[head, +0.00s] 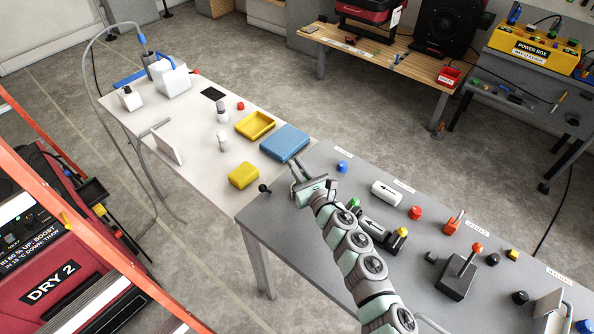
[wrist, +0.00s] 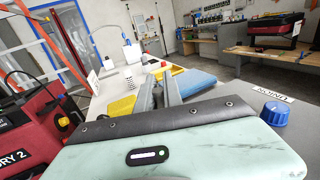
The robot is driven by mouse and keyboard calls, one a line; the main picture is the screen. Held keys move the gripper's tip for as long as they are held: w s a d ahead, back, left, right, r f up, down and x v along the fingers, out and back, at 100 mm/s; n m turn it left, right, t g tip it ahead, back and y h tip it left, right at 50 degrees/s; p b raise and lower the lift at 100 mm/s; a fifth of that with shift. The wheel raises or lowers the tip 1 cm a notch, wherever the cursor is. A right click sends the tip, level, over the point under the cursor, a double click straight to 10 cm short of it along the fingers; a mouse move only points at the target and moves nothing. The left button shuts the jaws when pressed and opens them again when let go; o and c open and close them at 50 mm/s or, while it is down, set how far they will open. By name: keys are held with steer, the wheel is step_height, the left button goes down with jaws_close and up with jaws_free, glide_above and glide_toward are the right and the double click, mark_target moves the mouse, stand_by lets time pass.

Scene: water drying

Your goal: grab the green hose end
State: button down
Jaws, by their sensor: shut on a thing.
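A small green end piece (head: 353,203) shows on the grey table just right of my arm, on a dark and grey fitting with a yellow end (head: 402,232). My arm partly covers that fitting. My gripper (head: 297,170) is by the seam between the grey and white tables, apart from the green piece and just below the blue cloth. In the wrist view its grey fingers (wrist: 159,93) are close together and point toward the white table. What lies between them is hidden. I do not see the green piece in the wrist view.
The blue cloth (head: 284,142), yellow sponge (head: 243,175) and yellow tray (head: 255,125) lie beyond my gripper. A white arrowed cylinder (head: 387,193), blue knob (head: 342,167) and joystick (head: 461,272) stand on the grey table. An orange ladder (head: 95,207) is at left.

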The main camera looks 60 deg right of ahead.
step_height(320, 180, up, 18)
steer(key=p, duration=1)
